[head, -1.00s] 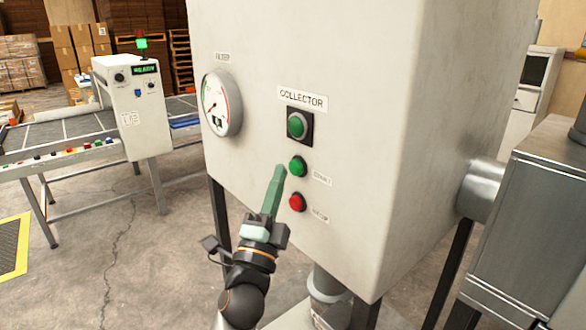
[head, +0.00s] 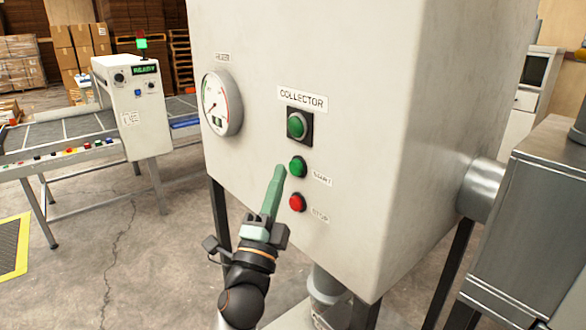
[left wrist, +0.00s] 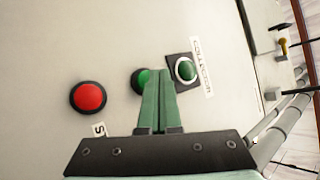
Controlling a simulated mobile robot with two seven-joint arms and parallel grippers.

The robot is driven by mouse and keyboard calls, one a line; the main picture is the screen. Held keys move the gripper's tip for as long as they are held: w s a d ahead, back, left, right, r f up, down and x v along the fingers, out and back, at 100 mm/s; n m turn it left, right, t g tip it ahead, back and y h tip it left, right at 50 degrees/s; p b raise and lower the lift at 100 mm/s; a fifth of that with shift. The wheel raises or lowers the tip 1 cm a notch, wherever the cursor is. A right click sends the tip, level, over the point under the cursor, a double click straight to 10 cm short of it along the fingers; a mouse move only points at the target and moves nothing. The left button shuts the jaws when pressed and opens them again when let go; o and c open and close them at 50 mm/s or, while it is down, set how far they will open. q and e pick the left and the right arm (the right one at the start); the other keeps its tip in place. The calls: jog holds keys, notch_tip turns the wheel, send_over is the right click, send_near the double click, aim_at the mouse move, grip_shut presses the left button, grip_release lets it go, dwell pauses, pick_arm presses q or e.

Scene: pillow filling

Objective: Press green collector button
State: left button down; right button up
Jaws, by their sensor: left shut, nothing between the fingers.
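The white collector cabinet (head: 350,90) fills the middle of the head view. Its green START button (head: 298,167) sits above the red STOP button (head: 297,203) and below a larger green lamp or button (head: 297,125) in a square black plate under the COLLECTOR label. My left gripper (head: 280,170) is shut and empty, its green fingertips just left of the START button. In the left wrist view the fingers (left wrist: 159,75) partly cover the green START button (left wrist: 142,77). Whether they touch it I cannot tell. The red button (left wrist: 88,97) shows clear of them. My right gripper is out of view.
A round gauge (head: 221,103) is on the cabinet's left part. A metal duct (head: 482,188) and a grey metal unit (head: 530,225) stand at the right. A conveyor with a white control box (head: 135,105) is at the left. The floor between is open.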

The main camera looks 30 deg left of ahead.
pick_arm(q)
jog(key=shift+w, duration=0.1)
dwell(0.5)
jog(key=shift+w+d, duration=0.15)
jog(key=shift+w, duration=0.15)
jog(key=shift+w+d, duration=0.2)
jog(key=shift+w, duration=0.3)
dwell(0.7)
dwell(0.3)
jog(key=shift+s+a, duration=0.35)
jog(key=shift+s, duration=0.55)
jog(key=s, duration=0.1)
jog(key=s+a, duration=0.1)
jog(key=s, duration=0.1)
jog(key=s+a, duration=0.1)
jog(key=shift+s+p, duration=0.3)
jog(key=shift+p, duration=0.05)
